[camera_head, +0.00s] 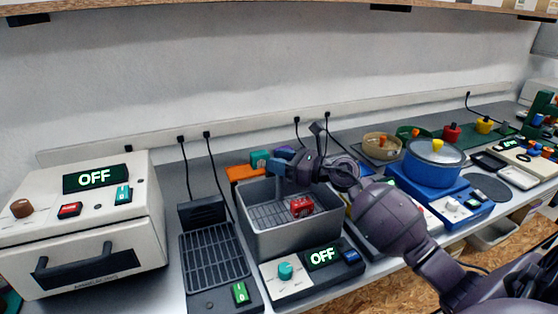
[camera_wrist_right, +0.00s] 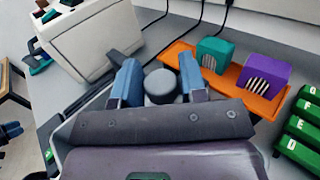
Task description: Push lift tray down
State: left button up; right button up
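The lift tray (camera_head: 268,217) is a dark wire-like tray inside a grey metal basin (camera_head: 300,240). A red block (camera_head: 301,206) rests on it at the right side. My right gripper (camera_head: 283,160) is over the rear part of the basin, reaching in from the right. In the right wrist view its two blue fingers (camera_wrist_right: 158,80) stand apart. A round grey knob (camera_wrist_right: 161,88) shows between them; whether they touch it I cannot tell. My left gripper is not in view.
An orange tray (camera_wrist_right: 222,88) with teal (camera_wrist_right: 213,55) and purple (camera_wrist_right: 264,70) blocks lies behind the basin. A control panel (camera_head: 312,268) reading OFF is in front. A white machine (camera_head: 85,225) and black rack (camera_head: 212,250) stand left, a blue pot (camera_head: 433,166) right.

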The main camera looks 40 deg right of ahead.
jog(key=shift+o, duration=1.3)
pick_arm(q)
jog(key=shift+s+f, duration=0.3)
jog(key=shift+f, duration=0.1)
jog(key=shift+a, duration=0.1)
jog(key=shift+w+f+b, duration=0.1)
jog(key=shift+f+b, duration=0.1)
jog(key=shift+b, duration=0.25)
pick_arm(e)
jog(key=v, duration=1)
jog(key=shift+s+d, duration=0.25)
jog(key=shift+s, duration=0.05)
